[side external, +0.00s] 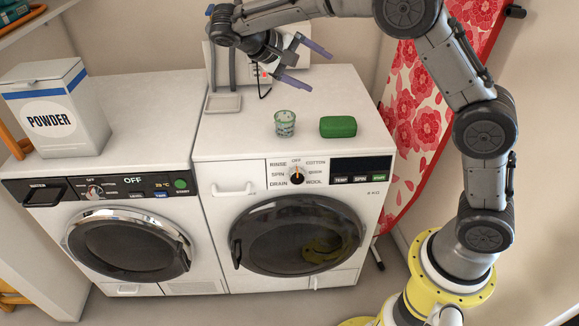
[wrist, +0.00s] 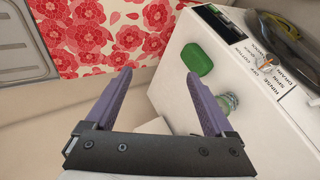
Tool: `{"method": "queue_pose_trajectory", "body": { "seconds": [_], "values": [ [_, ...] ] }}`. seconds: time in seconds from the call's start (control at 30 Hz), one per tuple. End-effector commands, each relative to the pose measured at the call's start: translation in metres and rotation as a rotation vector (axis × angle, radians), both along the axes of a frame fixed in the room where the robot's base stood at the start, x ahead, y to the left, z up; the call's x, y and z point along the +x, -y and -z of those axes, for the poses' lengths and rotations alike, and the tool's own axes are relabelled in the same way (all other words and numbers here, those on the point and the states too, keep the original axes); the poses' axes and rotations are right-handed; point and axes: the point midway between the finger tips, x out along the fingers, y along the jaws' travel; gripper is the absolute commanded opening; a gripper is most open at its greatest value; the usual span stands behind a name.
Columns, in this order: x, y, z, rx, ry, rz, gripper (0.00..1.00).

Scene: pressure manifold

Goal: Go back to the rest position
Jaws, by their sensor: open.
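My gripper (side external: 305,66) is in the air above the back of the right washing machine (side external: 230,145). Its two purple fingers are spread apart with nothing between them. It also shows open and empty in the wrist view (wrist: 124,85). On the machine's top, in front of and below the gripper, stand a small patterned glass (side external: 285,124) and a green soap bar (side external: 338,127) to its right.
A left washing machine (side external: 120,180) carries a white powder box (side external: 55,108). A small tray (side external: 223,103) lies at the right machine's back left. A red floral ironing board (side external: 425,110) stands against the wall at the right. The right machine's front top is mostly clear.

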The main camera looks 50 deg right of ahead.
Motion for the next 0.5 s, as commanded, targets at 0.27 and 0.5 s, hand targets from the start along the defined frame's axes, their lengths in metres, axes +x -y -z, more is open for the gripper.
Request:
{"method": "queue_pose_trajectory", "body": {
  "seconds": [0.27, 0.5],
  "values": [
    [-0.093, 0.021, -0.053, 0.262, 0.146, -0.041, 0.88],
    [-0.176, 0.014, -0.058, 0.478, 0.292, -0.133, 0.88]
  ]
}}
